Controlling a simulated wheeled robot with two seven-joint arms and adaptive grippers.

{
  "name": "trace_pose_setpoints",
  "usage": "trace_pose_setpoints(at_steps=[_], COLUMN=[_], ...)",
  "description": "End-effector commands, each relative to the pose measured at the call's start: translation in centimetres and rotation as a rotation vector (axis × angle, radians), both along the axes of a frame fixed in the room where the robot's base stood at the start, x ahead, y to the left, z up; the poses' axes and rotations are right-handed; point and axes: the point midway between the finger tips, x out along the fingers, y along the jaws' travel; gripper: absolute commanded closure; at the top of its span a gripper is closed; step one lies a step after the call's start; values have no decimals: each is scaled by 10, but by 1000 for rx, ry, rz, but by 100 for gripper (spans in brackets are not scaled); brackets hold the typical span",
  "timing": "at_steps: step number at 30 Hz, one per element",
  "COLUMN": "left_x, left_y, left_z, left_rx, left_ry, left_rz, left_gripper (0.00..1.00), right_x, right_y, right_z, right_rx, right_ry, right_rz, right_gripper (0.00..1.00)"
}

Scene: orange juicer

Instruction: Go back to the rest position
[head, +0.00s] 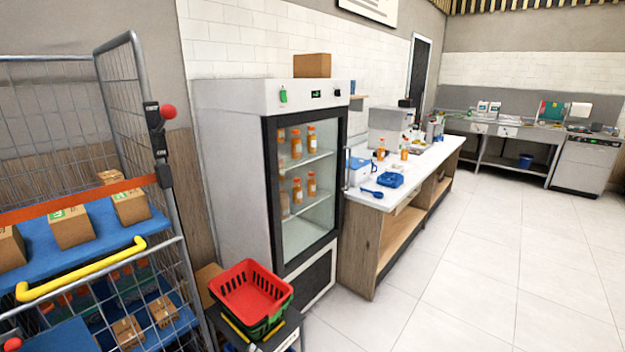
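Neither of my grippers shows in the head view, and no part of my arms is visible. A tall glass-door fridge (255,180) stands in the middle with its door closed. Several orange bottles (311,184) stand on its shelves. More orange bottles (404,150) stand on the white counter (425,165) to the right of the fridge. Whether an orange juicer is among the machines on the counter is too small to tell.
A wire roll cage (140,90) with boxes on blue shelves stands at the left. Red and green baskets (252,290) are stacked on a low stand before the fridge. Steel worktables (510,140) line the back wall. The tiled floor (470,270) at the right is clear.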

Motion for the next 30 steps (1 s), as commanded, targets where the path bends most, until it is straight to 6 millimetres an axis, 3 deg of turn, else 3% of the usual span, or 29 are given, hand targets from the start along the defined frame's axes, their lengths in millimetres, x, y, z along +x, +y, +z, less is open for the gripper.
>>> trace_pose_setpoints(at_steps=[3, 15, 21, 30], left_x=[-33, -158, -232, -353], left_y=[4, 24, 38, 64], left_z=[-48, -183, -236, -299], left_rx=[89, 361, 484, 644], left_ry=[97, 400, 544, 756], left_rz=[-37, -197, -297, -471], left_gripper=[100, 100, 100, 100], right_x=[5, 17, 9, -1], right_y=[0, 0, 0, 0], right_z=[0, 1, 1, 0], right_rx=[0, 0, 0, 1], right_ry=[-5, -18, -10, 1], right_rz=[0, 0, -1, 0], right_gripper=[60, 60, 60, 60])
